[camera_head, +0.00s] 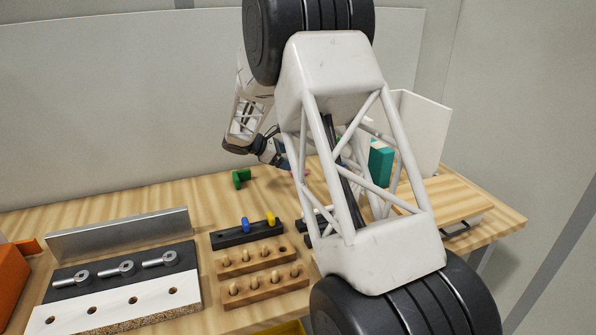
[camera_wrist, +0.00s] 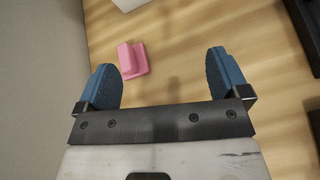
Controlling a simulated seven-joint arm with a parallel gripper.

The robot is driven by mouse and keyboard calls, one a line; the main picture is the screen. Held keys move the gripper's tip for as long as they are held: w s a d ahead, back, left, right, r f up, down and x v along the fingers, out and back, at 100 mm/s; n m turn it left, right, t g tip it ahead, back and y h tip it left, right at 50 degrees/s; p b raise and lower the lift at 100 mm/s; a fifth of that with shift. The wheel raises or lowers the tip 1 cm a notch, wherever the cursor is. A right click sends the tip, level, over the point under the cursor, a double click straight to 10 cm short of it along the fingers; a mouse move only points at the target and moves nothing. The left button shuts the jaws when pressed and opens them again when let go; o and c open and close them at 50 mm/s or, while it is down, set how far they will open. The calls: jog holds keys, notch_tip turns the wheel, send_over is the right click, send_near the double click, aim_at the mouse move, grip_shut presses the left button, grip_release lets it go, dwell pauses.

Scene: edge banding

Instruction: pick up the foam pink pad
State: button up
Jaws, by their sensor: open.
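The pink foam pad (camera_wrist: 132,60) lies on the wooden table in the wrist view, with a flat base and a raised block on it. My gripper (camera_wrist: 172,75) is open, its two blue fingers spread apart with nothing between them. The pad is ahead of the fingertips, nearer the left finger, and looks apart from both. In the head view my gripper (camera_head: 285,162) is small and partly hidden behind my own arm. Only a sliver of pink shows there beside the arm, so I cannot make out the pad well.
A green block (camera_head: 241,178) stands left of the gripper. A teal block (camera_head: 381,164) and a white panel (camera_head: 424,130) stand to the right. Peg racks (camera_head: 262,290), a dark holder (camera_head: 246,235) and a clamp fixture (camera_head: 122,299) fill the front. Table around the green block is clear.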

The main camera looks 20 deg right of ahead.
jog(key=w+f+n, duration=0.1)
jog(key=w+f, duration=0.1)
jog(key=w+f+h, duration=0.1)
jog(key=w+f, duration=0.1)
jog(key=w, duration=0.1)
jog(key=w+f+n+h, duration=0.1)
jog(key=w+f, duration=0.1)
jog(key=w, duration=0.1)
jog(key=shift+d+f+n+t, duration=0.3)
jog(key=shift+d+f, duration=0.05)
jog(key=shift+f, duration=0.05)
jog(key=shift+x, duration=1.3)
jog(key=shift+x, duration=2.6)
jog(key=c, duration=1)
